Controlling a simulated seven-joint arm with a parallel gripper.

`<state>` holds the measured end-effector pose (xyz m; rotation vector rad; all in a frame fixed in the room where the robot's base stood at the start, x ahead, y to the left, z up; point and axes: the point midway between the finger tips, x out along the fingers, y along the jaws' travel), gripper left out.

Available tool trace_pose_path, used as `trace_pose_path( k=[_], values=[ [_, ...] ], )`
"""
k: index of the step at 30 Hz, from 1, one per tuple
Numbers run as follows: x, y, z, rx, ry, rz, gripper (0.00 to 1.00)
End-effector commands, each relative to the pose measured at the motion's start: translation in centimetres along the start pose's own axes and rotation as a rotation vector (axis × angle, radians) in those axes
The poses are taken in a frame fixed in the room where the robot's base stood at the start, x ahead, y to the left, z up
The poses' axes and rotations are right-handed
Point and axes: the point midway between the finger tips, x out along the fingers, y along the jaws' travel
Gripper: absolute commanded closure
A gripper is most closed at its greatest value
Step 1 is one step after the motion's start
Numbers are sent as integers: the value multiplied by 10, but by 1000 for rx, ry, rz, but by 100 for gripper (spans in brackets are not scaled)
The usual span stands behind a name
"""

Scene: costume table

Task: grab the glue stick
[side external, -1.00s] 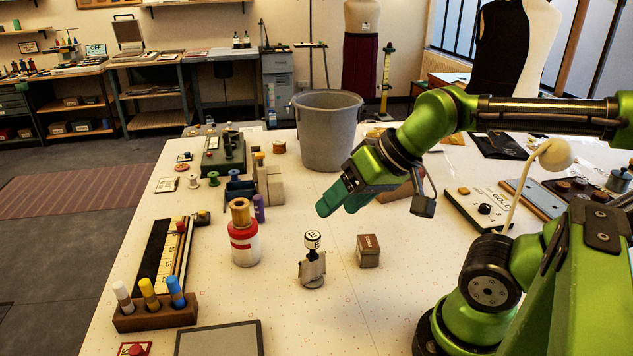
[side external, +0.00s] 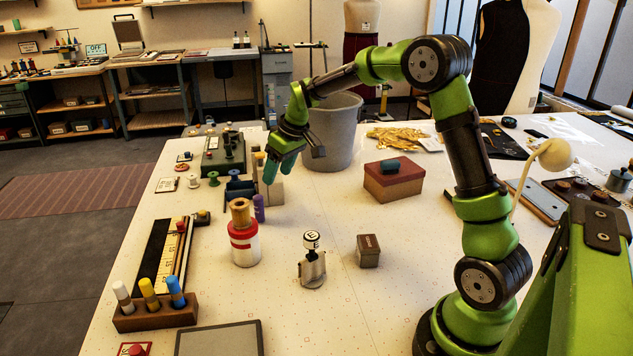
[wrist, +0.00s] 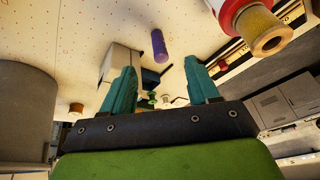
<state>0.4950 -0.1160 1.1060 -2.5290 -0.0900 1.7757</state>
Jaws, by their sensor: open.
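A small purple cylinder that looks like the glue stick (side external: 259,208) stands upright on the white table. It is just behind the red-and-white bottle and in front of pale blocks. In the wrist view the glue stick (wrist: 159,45) lies beyond the fingertips, roughly between them in the picture. My gripper (side external: 271,176) has teal fingers and points down, above and slightly right of the glue stick in the side view. In the wrist view my gripper (wrist: 160,72) is open, with nothing between its fingers.
The red-and-white bottle with a spool on top (side external: 244,247) stands close to the glue stick. Pale blocks (side external: 270,187) and a dark blue holder (side external: 238,190) are behind. A grey bucket (side external: 335,155) stands right of my gripper.

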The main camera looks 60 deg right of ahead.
Motion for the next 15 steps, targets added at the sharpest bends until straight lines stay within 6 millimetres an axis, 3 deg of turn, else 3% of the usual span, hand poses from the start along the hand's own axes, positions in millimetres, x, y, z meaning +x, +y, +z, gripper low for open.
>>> trace_pose_path(
  k=[3,7,15],
  values=[
    [-9,4,-22,-125,44,14,40],
    [-2,3,-21,-173,38,12,40],
    [52,3,-22,-175,35,11,40]
  ],
)
